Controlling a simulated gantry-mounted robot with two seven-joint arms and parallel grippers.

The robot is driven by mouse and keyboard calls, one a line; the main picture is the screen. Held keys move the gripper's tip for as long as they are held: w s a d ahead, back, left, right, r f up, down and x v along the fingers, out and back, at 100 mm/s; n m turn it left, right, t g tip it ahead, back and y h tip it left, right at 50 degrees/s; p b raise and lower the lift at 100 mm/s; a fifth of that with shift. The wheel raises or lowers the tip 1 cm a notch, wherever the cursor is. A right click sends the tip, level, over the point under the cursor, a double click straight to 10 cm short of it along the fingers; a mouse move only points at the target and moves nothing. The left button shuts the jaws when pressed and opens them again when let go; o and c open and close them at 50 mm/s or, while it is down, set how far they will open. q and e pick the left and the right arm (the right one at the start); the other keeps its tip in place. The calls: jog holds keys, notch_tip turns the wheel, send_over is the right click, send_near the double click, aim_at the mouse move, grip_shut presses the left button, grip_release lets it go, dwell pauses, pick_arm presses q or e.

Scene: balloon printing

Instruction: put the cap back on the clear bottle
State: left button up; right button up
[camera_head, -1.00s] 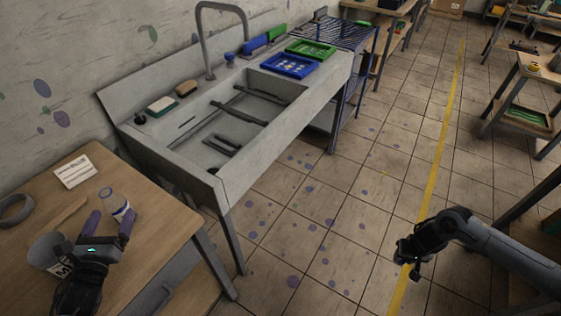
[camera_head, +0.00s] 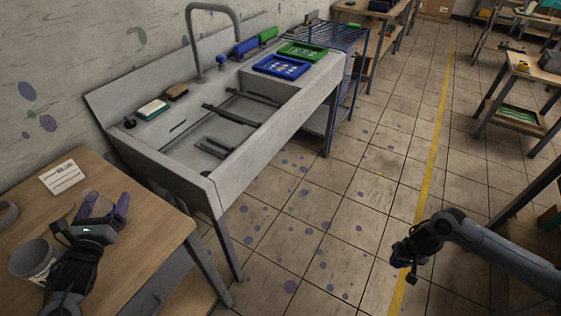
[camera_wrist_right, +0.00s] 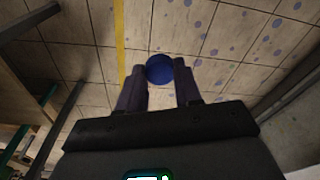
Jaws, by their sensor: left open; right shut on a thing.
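A round blue cap (camera_wrist_right: 159,68) is held between the fingertips of my right gripper (camera_wrist_right: 160,80), which is shut on it. In the head view my right gripper (camera_head: 405,258) hangs over the tiled floor, well away from the wooden table (camera_head: 150,222). My left gripper (camera_head: 106,203) is open over that table, its purple fingers apart and pointing away. The clear bottle cannot be made out now. It appears hidden by the left gripper, at or between its fingers.
A grey cup (camera_head: 33,258) stands beside my left wrist. A white card (camera_head: 62,177) lies near the wall, and a dark ring (camera_head: 7,214) is at the left edge. A sink (camera_head: 215,150) with blue (camera_head: 282,68) and green trays adjoins the table.

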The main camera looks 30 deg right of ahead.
pick_arm(q)
jog(key=shift+w, duration=0.1)
pick_arm(e)
jog(key=shift+f, duration=0.15)
pick_arm(q)
jog(key=c, duration=1.2)
jog(key=shift+o, duration=0.2)
jog(key=shift+r, duration=0.2)
